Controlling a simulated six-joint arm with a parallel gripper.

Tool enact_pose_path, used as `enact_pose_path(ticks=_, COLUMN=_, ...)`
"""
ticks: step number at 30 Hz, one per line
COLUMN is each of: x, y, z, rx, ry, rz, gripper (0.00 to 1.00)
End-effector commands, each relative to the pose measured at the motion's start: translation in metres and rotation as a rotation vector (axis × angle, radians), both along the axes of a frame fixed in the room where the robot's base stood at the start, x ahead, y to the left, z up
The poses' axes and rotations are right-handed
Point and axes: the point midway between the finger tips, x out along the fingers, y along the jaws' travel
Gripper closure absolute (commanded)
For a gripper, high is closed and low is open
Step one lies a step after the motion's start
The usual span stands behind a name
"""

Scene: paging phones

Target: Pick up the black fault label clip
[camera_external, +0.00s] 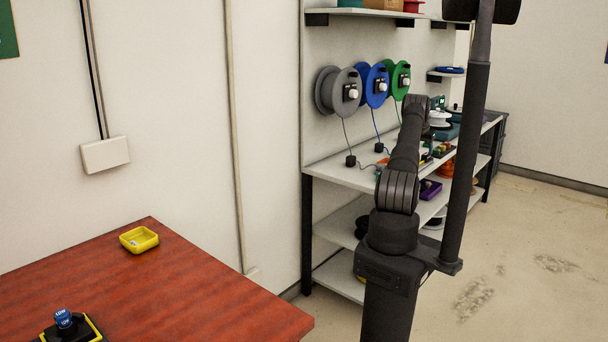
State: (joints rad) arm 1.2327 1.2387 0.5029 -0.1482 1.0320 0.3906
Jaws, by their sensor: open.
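I cannot single out the black fault label clip for sure. Several small black pieces show: one on the face of the grey reel (329,91), one on the blue reel (369,97) and one on the green reel (396,66), each with a pale spot. Two small black blocks, a left one (350,161) and a right one (379,147), stand on the bench top where cables come down. My arm reaches up and away toward the bench. My gripper cannot be made out; the arm's far end is hidden behind its own links.
The grey bench (340,172) has lower shelves and small coloured items at its far end, partly behind my arm. A purple bin (430,189) sits on a lower shelf. A red-brown table (170,290) at the left front carries a yellow tray (139,240).

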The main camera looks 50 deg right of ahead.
Motion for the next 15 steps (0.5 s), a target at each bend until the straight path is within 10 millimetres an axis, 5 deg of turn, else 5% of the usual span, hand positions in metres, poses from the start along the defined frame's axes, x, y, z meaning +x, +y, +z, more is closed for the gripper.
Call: enact_pose_path(ticks=15, x=0.001, y=-0.015, z=-0.050, rx=0.001, ry=-0.001, rz=0.001, gripper=0.45)
